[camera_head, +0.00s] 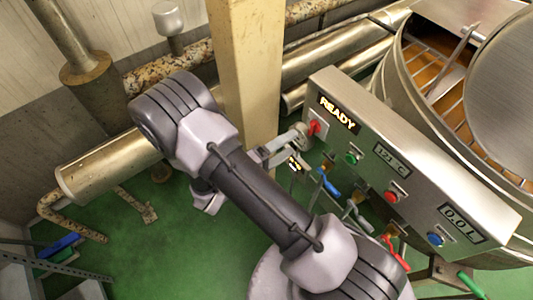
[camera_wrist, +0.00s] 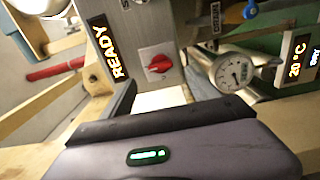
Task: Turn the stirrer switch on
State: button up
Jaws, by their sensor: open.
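A red rotary switch (camera_head: 315,127) sits on a pale plate at the left end of the steel control panel (camera_head: 335,88), beside a lit READY display (camera_head: 338,113). In the wrist view the red switch (camera_wrist: 158,64) shows in front of my gripper, with the READY display (camera_wrist: 107,52) to its left. The label that would name the switch cannot be read. My gripper (camera_head: 284,147) is open and empty, close to the panel's left end and just left of the switch. Whether its fingertips touch anything cannot be told.
A green button (camera_head: 351,158), a red button (camera_head: 391,196) and a blue button (camera_head: 435,238) line the panel. Coloured valve handles and pipes crowd below it. A beige post (camera_head: 247,70) stands behind my gripper. A round gauge (camera_wrist: 233,72) shows in the wrist view.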

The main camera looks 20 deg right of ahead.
jog(key=p+v, duration=0.1)
jog(key=v, duration=0.8)
